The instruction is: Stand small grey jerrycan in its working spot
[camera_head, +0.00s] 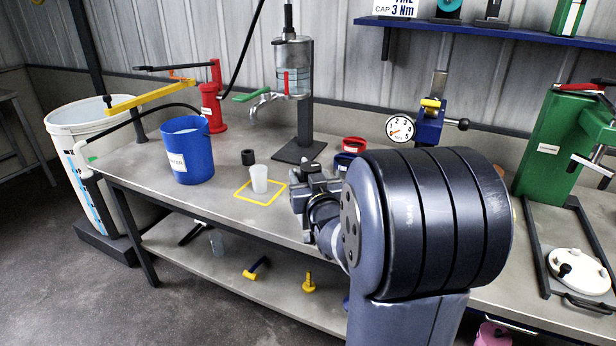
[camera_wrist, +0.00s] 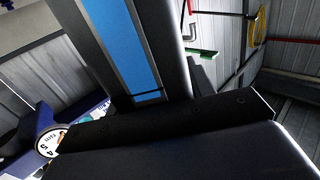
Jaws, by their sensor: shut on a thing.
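My gripper (camera_head: 308,184) is over the bench, just right of the yellow outlined square, partly hidden behind my own arm. It is shut on a small dark grey thing that I take for the small grey jerrycan, though its shape is hard to make out at this size. In the wrist view a dark upright piece with a blue strip (camera_wrist: 121,40) fills the middle; I cannot tell whether it is a finger or the held thing. The yellow square (camera_head: 240,196) on the bench has a small translucent white cup (camera_head: 259,180) standing in it.
A black cylinder (camera_head: 248,157) stands behind the cup. A blue bucket (camera_head: 187,152) stands left, with a red pump (camera_head: 212,108) behind it. The disperser column (camera_head: 305,115) stands behind on its dark base. Red and blue rings (camera_head: 354,144) and a gauge (camera_head: 400,128) are to the right.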

